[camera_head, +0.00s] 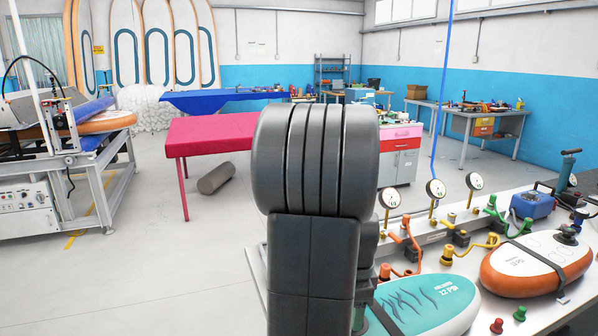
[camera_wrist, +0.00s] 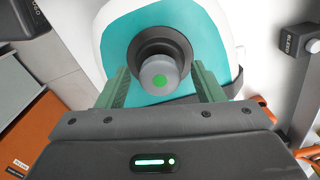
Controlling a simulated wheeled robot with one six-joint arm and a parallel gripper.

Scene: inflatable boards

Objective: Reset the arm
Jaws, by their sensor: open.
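My gripper (camera_wrist: 165,88) shows in the wrist view with its two green fingers apart, so it is open. Between and just beyond the fingers is a grey round valve cap (camera_wrist: 160,76) with a green dot, set in a dark ring on a teal and white inflatable board (camera_wrist: 115,48). I cannot tell whether the fingers touch the cap. In the head view my arm rises in the centre and hides the gripper and part of the teal board (camera_head: 440,300), which lies on the bench at the lower right.
An orange and white board (camera_head: 520,268) lies strapped on the bench (camera_head: 470,318) at the right. Several gauges (camera_head: 436,188), coloured hoses and a blue box (camera_head: 532,204) stand behind the boards. A red table (camera_head: 212,135) stands farther back. The floor at left centre is mostly clear.

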